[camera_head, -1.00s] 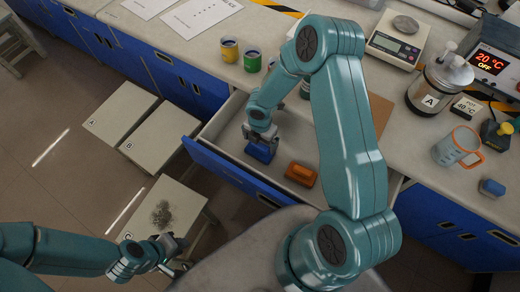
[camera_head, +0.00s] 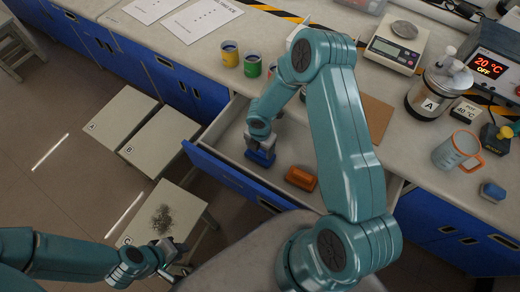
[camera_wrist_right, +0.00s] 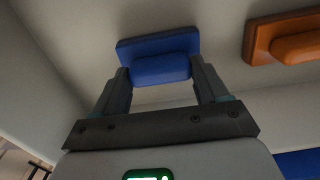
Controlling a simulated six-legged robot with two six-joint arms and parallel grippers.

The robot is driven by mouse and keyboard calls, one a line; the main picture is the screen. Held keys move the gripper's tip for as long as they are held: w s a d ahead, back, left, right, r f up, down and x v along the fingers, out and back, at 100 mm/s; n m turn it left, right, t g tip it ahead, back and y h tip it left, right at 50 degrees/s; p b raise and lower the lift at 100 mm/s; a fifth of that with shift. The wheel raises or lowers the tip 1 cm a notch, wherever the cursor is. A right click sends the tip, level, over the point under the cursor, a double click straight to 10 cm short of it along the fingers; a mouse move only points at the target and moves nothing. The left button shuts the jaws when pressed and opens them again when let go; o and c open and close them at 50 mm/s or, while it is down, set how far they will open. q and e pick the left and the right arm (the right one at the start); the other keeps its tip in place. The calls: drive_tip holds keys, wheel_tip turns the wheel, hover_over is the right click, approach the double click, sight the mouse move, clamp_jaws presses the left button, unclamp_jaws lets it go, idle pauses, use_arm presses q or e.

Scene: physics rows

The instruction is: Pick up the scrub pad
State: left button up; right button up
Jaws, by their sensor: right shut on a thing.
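A blue block-like pad (camera_head: 260,158) with a raised, rounded grip is in the open drawer. My right gripper (camera_head: 261,145) reaches down onto it and is shut on its grip. In the right wrist view the pad (camera_wrist_right: 158,58) sits between the two fingertips (camera_wrist_right: 163,78). An orange block of similar shape (camera_head: 301,179) lies beside it to the right, untouched. A grey tangled clump (camera_head: 162,219) lies on stool C. I cannot tell for sure which of these is the scrub pad. My left gripper (camera_head: 168,258) is near that stool's front edge; its jaws are too small to read.
The drawer's blue front (camera_head: 235,180) and pale walls surround the right gripper. Yellow and green cups (camera_head: 230,54) stand on the counter behind. A scale (camera_head: 397,45), jar (camera_head: 432,92), mug (camera_head: 457,150) and small blue block (camera_head: 492,192) are to the right.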

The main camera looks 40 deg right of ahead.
wheel_tip(320, 180, up, 20)
drive_tip(key=p, duration=0.2)
